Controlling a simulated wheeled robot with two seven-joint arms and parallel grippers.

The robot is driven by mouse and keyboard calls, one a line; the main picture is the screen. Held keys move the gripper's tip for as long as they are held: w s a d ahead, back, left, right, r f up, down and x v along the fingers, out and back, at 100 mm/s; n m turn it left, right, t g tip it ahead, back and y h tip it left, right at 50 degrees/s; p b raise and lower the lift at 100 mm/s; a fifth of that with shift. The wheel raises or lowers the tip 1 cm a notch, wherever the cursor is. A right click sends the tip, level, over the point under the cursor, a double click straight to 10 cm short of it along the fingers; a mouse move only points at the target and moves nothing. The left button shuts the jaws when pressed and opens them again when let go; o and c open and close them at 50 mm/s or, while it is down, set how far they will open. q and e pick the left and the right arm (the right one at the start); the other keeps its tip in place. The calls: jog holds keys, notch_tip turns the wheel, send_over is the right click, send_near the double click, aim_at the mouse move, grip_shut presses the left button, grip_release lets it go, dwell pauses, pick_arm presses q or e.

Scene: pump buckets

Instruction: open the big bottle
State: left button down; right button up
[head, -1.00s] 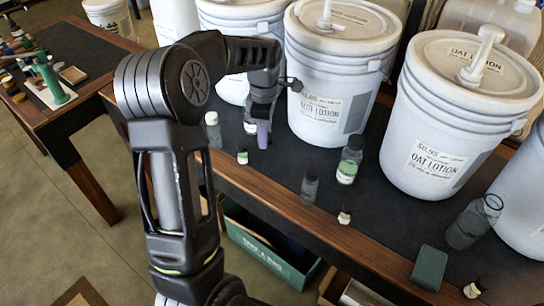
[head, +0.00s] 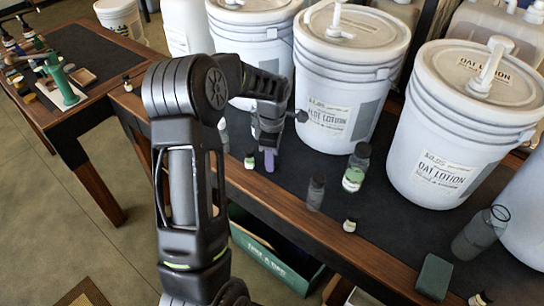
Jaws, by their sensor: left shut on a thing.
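My left gripper (head: 268,140) points down over the dark table top, in front of the buckets. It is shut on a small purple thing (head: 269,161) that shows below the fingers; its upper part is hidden. A clear bottle with a green label and dark cap (head: 356,168) stands upright to the right of the gripper, apart from it. I cannot tell for sure which is the big bottle. My right gripper is not in view.
White lotion buckets with pumps (head: 353,85) (head: 463,120) line the table's back. A small green-labelled bottle (head: 249,161), a grey bottle (head: 316,194) and a small amber bottle (head: 350,225) stand near the front. A green block (head: 434,278) lies at right. A green box (head: 270,250) is below.

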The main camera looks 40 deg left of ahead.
pick_arm(q)
jog(key=shift+f, duration=0.2)
jog(key=c, duration=0.9)
grip_release()
jog(key=shift+r, duration=0.2)
notch_tip(320, 180, up, 12)
dwell(0.4)
